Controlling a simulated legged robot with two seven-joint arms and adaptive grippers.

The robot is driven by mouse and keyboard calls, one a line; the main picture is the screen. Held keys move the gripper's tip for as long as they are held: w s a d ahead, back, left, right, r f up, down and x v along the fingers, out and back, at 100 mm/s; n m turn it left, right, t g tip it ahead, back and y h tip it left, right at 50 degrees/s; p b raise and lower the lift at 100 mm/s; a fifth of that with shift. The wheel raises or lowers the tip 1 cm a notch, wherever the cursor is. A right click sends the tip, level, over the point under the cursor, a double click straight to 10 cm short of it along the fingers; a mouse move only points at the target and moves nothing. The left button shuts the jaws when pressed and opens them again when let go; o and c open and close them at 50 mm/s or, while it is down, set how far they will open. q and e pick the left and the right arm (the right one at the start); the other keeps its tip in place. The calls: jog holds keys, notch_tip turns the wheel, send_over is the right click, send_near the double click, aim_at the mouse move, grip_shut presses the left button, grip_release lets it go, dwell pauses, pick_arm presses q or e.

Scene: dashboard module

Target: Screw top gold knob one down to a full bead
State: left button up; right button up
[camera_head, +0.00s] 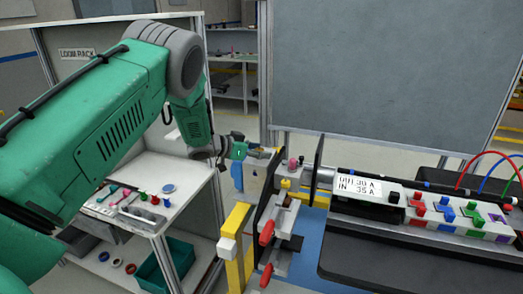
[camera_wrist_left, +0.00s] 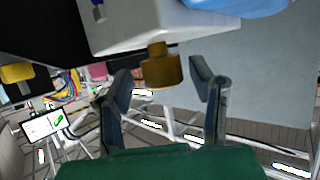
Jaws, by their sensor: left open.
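In the left wrist view, a gold knob (camera_wrist_left: 160,70) sticks out from a white block (camera_wrist_left: 165,27). My left gripper (camera_wrist_left: 165,92) is open, with one dark finger on each side of the knob. Gaps show between the knob and both fingers, and it is not held. In the head view, my left gripper (camera_head: 262,152) is small, beside the upper part of the module. A yellow-gold knob (camera_head: 285,184) shows lower on the module, below a pink part (camera_head: 292,162). I cannot tell which gold knob there matches the wrist view. My right gripper is not in view.
Red-handled clamps (camera_head: 267,232) and a yellow post (camera_head: 235,245) stand in front of the module. A panel with a label reading 35 A (camera_head: 358,188) and coloured connectors (camera_head: 445,214) lies to the right. A white cart (camera_head: 150,215) with small parts stands left.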

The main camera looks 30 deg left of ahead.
pick_arm(q)
jog(key=shift+w+a+f, duration=0.1)
jog(key=shift+a+f, duration=0.25)
jog(key=shift+a, duration=0.25)
jog(key=shift+d+r, duration=0.1)
jog(key=c, duration=1)
jog(key=shift+w+d+r, duration=0.1)
jog(key=shift+d+r, duration=0.05)
jog(key=shift+d, duration=0.35)
grip_shut()
jog(key=shift+a, duration=0.1)
jog(key=shift+a, duration=0.25)
jog(key=shift+w+r, duration=0.1)
jog(key=shift+r, duration=0.15)
jog(key=o, duration=1)
grip_release()
jog(key=shift+s+f, duration=0.15)
jog(key=shift+s, duration=0.05)
jog(key=shift+f, duration=0.1)
